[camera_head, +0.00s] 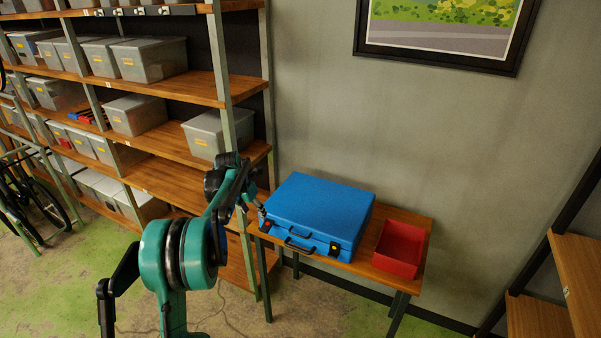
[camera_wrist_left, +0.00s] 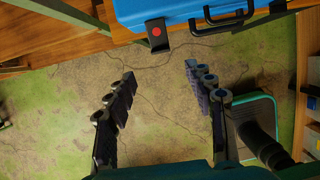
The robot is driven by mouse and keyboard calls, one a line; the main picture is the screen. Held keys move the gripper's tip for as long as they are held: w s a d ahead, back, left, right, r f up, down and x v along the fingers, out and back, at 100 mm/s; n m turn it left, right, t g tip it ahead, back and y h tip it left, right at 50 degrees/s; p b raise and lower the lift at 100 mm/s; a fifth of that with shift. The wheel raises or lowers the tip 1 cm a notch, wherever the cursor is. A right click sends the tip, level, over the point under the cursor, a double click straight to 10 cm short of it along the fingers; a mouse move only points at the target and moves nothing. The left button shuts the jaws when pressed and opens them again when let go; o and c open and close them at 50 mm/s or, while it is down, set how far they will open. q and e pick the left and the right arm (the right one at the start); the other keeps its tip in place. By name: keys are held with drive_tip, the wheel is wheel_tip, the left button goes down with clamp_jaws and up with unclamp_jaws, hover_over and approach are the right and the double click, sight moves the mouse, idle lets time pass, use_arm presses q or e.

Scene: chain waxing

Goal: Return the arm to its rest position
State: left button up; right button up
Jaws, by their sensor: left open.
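My left arm comes up from the bottom in the head view. Its gripper (camera_head: 256,196) is by the left end of the blue case and partly hidden by my wrist. In the left wrist view the gripper (camera_wrist_left: 160,72) is open, with nothing between its two dark fingers, and floor shows behind them. The closed blue case (camera_head: 322,212) lies on a small wooden table. Its front edge, handle and a red-buttoned latch also show at the top of the left wrist view (camera_wrist_left: 185,12). My right gripper is in neither view.
A red open bin (camera_head: 400,249) stands right of the case on the wooden table (camera_head: 355,264). A tall shelf unit (camera_head: 182,90) with grey boxes is at the left, close behind my arm. Another shelf (camera_head: 570,280) is at the right edge. Floor is clear before the table.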

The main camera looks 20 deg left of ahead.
use_arm(q)
drive_tip(key=s+d+r+m+t+b, duration=0.1)
drive_tip(key=s+d+r+m, duration=0.3)
drive_tip(key=s+d+m, duration=0.4)
drive_tip(key=s+d+r+m, duration=0.5)
drive_tip(key=d+m, duration=0.3)
drive_tip(key=d, duration=0.2)
drive_tip(key=s+d+f+m+t, duration=0.1)
drive_tip(key=s+d+f+m, duration=0.2)
drive_tip(key=s+m, duration=0.6)
drive_tip(key=s+d+f+m+t+b, duration=0.1)
drive_tip(key=s+d+f+m, duration=0.3)
drive_tip(key=s+d+m, duration=0.3)
drive_tip(key=s+m, duration=0.3)
drive_tip(key=shift+w+b, duration=0.1)
drive_tip(key=shift+b, duration=0.2)
